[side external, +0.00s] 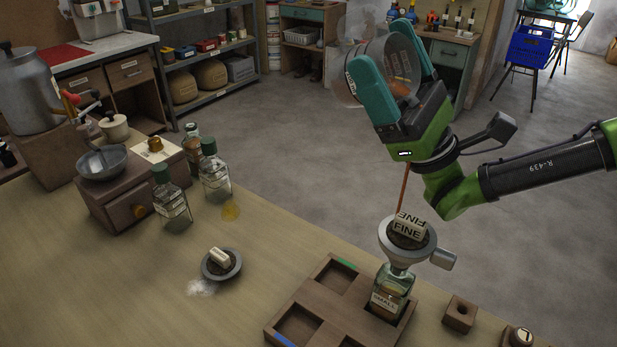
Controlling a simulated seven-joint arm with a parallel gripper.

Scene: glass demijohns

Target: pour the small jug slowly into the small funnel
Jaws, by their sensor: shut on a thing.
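My gripper (384,62) is at the upper right with its teal fingers shut on a clear glass jug (374,72). The jug is tilted, with orange-brown liquid visible in it; its mouth is hidden by the gripper. A thin reddish-brown stream (403,189) falls from below the gripper to the grey metal funnel (385,243). The funnel carries a FINE label (407,228) and has a side handle. It sits upright in the neck of a small glass bottle (390,292), which holds some amber liquid and stands in a compartment of the wooden tray (322,287).
A wooden block with a hole (460,314) stands right of the tray. A grey dish (221,265) with a white piece sits left, near white powder (201,288). Green-capped bottles (171,202) and a wooden box (120,208) stand farther left. The bench between is mostly clear.

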